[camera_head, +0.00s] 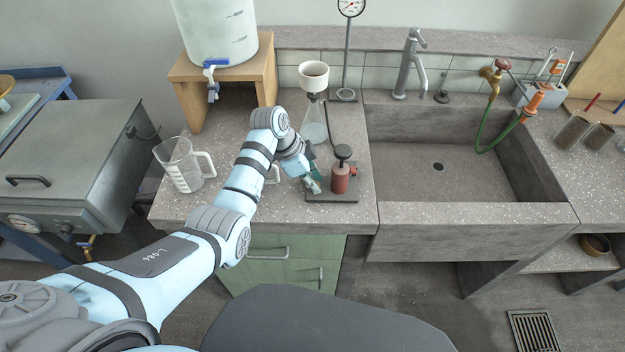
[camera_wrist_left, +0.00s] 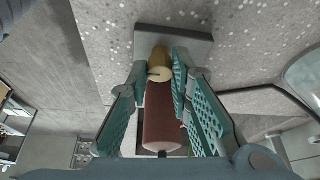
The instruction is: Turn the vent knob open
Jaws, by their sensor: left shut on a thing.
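The vent knob is the small brass-coloured round piece (camera_wrist_left: 159,65) in the left wrist view, with a short dark pin on its face. It sits beyond a dark red cylinder (camera_wrist_left: 160,115), the pump body. In the head view the red pump (camera_head: 341,179) with a black top handle stands on a dark plate (camera_head: 335,197). My left gripper (camera_head: 313,182) is at the pump's left side. In the wrist view its teal fingers (camera_wrist_left: 158,76) lie on both sides of the knob and are shut on it. The head view does not show the knob clearly. My right gripper is out of view.
A white funnel on a glass flask (camera_head: 314,125) stands behind the pump. A glass beaker (camera_head: 184,166) and another handled vessel, partly hidden by my arm, are to its left. The sink (camera_head: 470,215) is to the right. A gauge stand (camera_head: 347,50) is behind.

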